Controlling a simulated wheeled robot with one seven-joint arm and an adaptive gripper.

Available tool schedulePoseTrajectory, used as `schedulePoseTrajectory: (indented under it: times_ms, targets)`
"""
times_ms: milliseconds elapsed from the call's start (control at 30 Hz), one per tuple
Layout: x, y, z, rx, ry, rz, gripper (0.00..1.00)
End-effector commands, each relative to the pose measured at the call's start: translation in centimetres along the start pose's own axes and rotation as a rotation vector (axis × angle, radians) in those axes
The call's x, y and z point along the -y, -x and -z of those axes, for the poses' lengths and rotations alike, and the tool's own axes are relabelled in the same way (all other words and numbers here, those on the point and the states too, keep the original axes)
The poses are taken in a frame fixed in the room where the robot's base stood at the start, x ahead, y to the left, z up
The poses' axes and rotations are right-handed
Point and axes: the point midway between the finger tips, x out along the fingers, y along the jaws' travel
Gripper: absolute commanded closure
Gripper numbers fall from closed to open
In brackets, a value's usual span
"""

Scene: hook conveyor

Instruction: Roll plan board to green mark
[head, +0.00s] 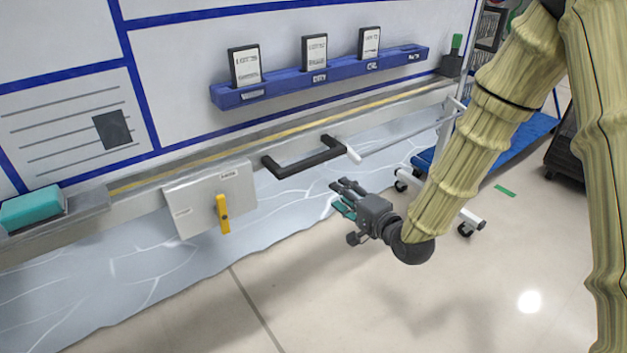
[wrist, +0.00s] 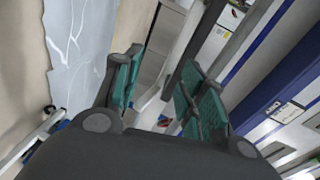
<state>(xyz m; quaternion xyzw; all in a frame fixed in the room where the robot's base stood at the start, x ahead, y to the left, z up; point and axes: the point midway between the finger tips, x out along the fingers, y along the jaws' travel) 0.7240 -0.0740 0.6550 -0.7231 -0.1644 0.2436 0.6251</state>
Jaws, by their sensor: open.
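The plan board (head: 180,62) is a white panel with blue lines, standing on a wheeled frame at the left and centre of the head view. A black U-shaped handle (head: 302,164) sticks out from its lower rail. My gripper (head: 347,197) is open and empty, just below and to the right of the handle and apart from it. In the wrist view my open fingers (wrist: 160,88) have teal pads, with a dark bar beyond them that may be the handle. A green mark (head: 505,191) lies on the floor at the right.
A yellow lever (head: 223,213) sits on a grey plate (head: 185,211) under the rail. A blue card rack (head: 330,75) and a teal eraser (head: 32,207) are on the board. Frame casters (head: 466,229) stand near my arm. A dark cart (head: 568,150) is at far right. The front floor is clear.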

Motion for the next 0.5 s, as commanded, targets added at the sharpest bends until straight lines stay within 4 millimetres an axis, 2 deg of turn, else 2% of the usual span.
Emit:
schedulePoseTrajectory:
  times_ms: [233, 500]
  targets:
    - [3.0, -1.3, 0.0, 0.034, -0.086, 0.134, 0.59]
    - [3.8, -2.9, -0.1, 0.042, -0.096, 0.151, 0.59]
